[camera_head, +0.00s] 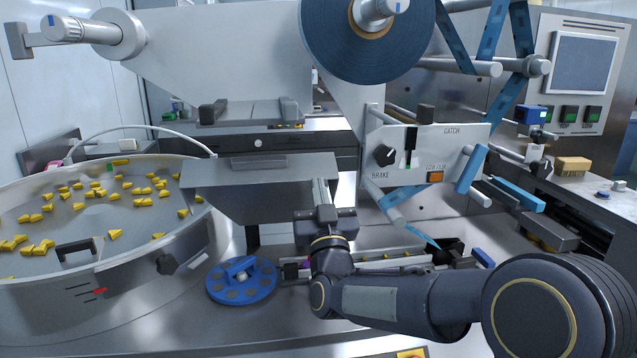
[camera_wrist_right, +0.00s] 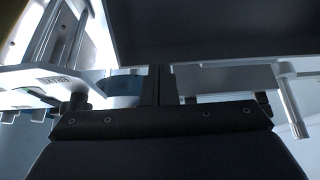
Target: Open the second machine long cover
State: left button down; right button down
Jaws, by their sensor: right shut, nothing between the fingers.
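A long grey metal cover (camera_head: 255,172) hangs tilted on the flow-wrap machine, below the film roll and at the middle of the head view. My right gripper (camera_head: 320,185) points up in front of its right end. Its fingers are shut with nothing between them. In the right wrist view the shut fingers (camera_wrist_right: 158,86) stand just below a dark flat panel (camera_wrist_right: 210,30), which looks like the underside of the cover. Whether they touch it I cannot tell. My left gripper is out of view.
A round feeder bowl (camera_head: 75,285) with yellow pieces stands at left. A blue disc (camera_head: 242,280) lies left of my right arm. Above are a blue film roll (camera_head: 369,35) and, to the right, a white control plate (camera_head: 430,150). A touchscreen panel (camera_head: 582,62) is at far right.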

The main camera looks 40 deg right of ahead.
aim_at(312, 157)
jog(key=shift+w+d+r, duration=0.1)
jog(key=shift+w, duration=0.15)
jog(key=w+d+r+g+p, duration=0.1)
jog(key=w+r+p, duration=0.1)
jog(key=p, duration=0.1)
jog(key=w+d+r+g+y+p, duration=0.1)
jog(key=w+r+p, duration=0.1)
jog(key=r+p, duration=0.1)
jog(key=w+d+r+g+p, duration=0.1)
jog(key=w+r+p, duration=0.1)
jog(key=p, duration=0.3)
jog(key=shift+w+d+r+y, duration=0.15)
jog(key=shift+d+r+y, duration=0.15)
jog(key=shift+d+y, duration=0.1)
jog(key=w+d+r+g+p, duration=0.1)
jog(key=w+d+p, duration=0.2)
jog(key=w, duration=0.2)
jog(key=shift+w+d+r+y+p, duration=0.25)
jog(key=shift+y+p, duration=0.1)
jog(key=shift+y, duration=0.05)
